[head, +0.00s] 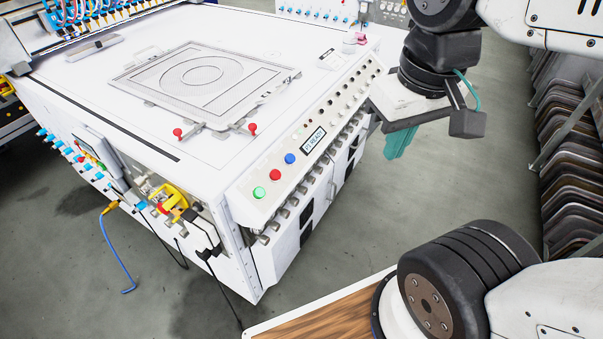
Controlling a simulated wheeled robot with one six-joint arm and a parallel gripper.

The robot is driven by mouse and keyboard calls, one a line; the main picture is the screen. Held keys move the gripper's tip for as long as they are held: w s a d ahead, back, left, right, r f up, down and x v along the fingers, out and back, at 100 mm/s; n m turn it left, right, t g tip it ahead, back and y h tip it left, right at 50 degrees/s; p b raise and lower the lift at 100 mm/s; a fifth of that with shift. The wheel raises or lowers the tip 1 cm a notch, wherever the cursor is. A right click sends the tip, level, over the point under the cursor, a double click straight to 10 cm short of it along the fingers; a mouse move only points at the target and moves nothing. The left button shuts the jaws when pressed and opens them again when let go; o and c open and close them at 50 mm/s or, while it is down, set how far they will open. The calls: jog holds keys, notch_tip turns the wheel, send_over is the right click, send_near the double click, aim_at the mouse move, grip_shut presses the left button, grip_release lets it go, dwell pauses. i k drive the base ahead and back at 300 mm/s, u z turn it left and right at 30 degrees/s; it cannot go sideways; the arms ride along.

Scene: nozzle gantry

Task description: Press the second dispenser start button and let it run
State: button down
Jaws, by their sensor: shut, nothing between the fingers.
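A white slanted control panel (250,205) runs along the machine's right edge. At its near end are a green button (259,193), a red button (275,174) and a blue button (290,158). Beyond them is a small display (313,140) that seems to read READY. A row of small dark round controls (349,87) continues up the panel. I cannot tell which is the second dispenser start button, as labels are too small. My gripper (397,148), with teal fingers, is shut and empty. It hangs right of the panel, apart from the buttons.
The white machine bed (110,105) carries a framed plate (205,82) with two red-knobbed levers (252,128). Blue-tipped nozzles (85,12) line the back left. A rack of curved panels (570,140) stands at the right. A wooden top (335,318) is at the bottom. Grey floor (360,210) lies between.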

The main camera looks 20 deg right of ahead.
aim_at(259, 193)
jog(key=z, duration=1.85)
jog(key=k, duration=1.4)
jog(key=u, duration=1.65)
jog(key=i, duration=0.5)
jog(key=u, duration=0.15)
